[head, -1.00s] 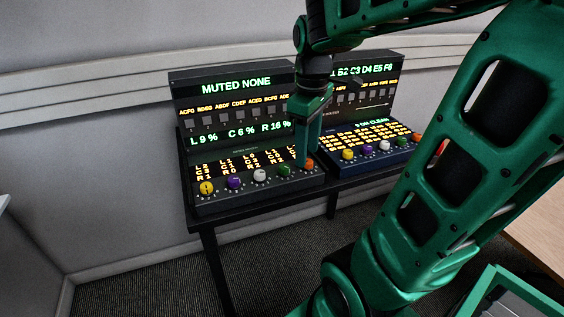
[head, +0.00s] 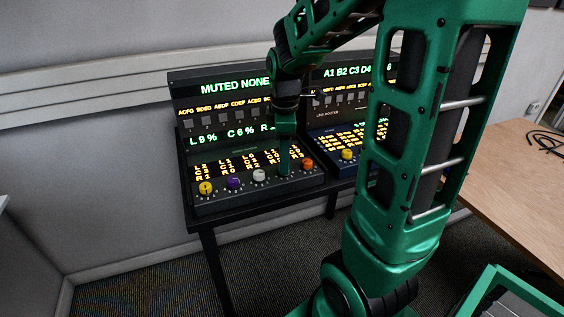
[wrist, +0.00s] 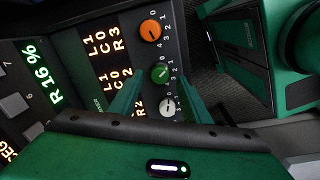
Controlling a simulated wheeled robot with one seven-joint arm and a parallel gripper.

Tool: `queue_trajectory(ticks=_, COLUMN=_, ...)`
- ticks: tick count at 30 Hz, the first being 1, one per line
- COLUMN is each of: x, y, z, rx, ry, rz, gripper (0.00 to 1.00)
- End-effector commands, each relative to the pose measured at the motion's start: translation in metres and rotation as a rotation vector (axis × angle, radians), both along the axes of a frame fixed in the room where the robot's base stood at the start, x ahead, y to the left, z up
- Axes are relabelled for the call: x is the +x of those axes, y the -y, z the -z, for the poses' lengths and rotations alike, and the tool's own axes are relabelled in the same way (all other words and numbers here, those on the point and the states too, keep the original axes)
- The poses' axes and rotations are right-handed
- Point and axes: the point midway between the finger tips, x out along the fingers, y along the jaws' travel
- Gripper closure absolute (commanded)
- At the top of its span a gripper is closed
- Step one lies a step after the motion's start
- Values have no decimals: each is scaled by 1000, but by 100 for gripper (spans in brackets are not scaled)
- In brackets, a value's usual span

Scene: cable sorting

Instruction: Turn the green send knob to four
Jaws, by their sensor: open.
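The green send knob (wrist: 159,72) sits on the sloping front of the left console (head: 222,199), between an orange knob (wrist: 151,30) and a white knob (wrist: 167,106). A pale mark and small numerals show around it, but I cannot read its setting surely. My gripper (wrist: 162,82) is open in the wrist view, with one finger on each side of the green knob's row and the knob just beyond the tips. Whether they touch it I cannot tell. In the head view my gripper (head: 284,160) comes down over the green knob and mostly hides it.
Yellow (head: 206,188) and purple (head: 233,183) knobs sit farther left on the same console. A second, blue console (head: 325,138) stands close on the right, partly behind my arm. A wooden table (head: 520,190) with a black cable is at the right.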

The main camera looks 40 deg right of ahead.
Motion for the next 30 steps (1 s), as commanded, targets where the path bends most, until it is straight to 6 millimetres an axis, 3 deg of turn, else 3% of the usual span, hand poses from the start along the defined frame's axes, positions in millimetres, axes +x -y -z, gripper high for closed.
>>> queue_trajectory(ticks=6, x=1, y=1, z=19, rx=0, ry=0, rz=1, gripper=57)
queue_trajectory(ticks=16, x=1, y=1, z=22, rx=-1, ry=1, rz=1, gripper=57)
queue_trajectory(ticks=21, x=1, y=1, z=22, rx=-1, ry=1, rz=1, gripper=95)
queue_trajectory(ticks=30, x=1, y=2, z=22, rx=-2, ry=1, rz=21, gripper=98)
